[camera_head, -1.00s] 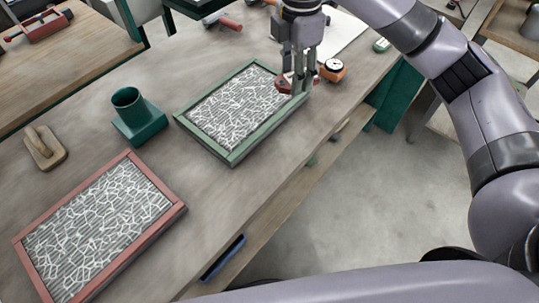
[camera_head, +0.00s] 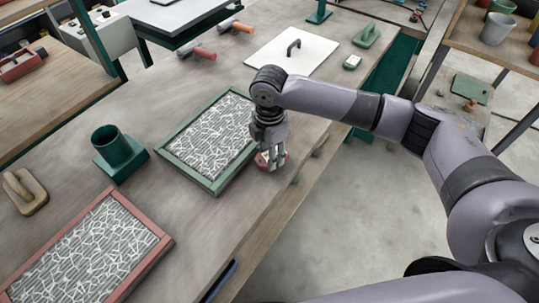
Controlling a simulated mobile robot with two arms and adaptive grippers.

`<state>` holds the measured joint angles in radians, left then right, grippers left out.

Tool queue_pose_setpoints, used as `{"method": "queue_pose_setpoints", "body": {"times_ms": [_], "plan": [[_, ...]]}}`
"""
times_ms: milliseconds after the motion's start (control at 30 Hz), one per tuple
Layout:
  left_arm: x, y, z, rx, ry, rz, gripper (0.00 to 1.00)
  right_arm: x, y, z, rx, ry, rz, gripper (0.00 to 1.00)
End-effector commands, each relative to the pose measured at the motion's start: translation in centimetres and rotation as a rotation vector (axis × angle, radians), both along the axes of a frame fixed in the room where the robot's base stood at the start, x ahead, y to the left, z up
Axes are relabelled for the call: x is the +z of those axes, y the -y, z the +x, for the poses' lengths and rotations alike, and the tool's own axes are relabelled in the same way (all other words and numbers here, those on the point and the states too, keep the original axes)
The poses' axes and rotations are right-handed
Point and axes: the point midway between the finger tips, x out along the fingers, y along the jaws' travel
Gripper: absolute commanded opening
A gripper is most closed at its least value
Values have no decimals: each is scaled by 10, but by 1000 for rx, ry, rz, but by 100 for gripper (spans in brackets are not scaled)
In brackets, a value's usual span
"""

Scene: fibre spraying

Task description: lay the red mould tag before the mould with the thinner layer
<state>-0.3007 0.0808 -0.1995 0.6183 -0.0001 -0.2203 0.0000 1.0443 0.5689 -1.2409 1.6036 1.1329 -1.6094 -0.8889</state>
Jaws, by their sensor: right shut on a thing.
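The green-framed mould (camera_head: 177,157) lies on the bench with a web of white fibres over grey. The red-framed mould (camera_head: 151,257) lies nearer at lower left, with a similar web that looks more open. My right gripper (camera_head: 270,163) points down beside the right edge of the green-framed mould, shut on the red mould tag (camera_head: 262,160). The tag is partly hidden by the fingers, and I cannot tell whether it touches the bench. My left gripper is not in view.
A green cup on a square base (camera_head: 115,152) and a wooden float (camera_head: 26,190) stand left of the moulds. A white board with a handle (camera_head: 275,50) lies behind my right arm. The bench's front edge is close to the gripper; bare bench lies between the moulds.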

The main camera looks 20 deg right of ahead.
Motion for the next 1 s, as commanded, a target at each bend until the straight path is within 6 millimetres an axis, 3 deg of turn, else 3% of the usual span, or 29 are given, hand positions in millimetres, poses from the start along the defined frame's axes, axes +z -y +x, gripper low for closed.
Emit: {"method": "queue_pose_setpoints", "body": {"times_ms": [167, 533, 567, 867, 1000], "plan": [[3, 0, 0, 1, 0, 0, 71, -20, 0, 0, -1, 0, 1, 22], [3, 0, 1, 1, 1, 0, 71, -23, 0, 0, 0, 0, 0, 22], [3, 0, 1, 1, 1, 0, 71, -24, 0, 0, 0, 1, 0, 42], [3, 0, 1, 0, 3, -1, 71, -23, 0, 0, 0, 1, 0, 61], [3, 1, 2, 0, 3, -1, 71, -23, 0, 0, 0, 1, 0, 61]]}}
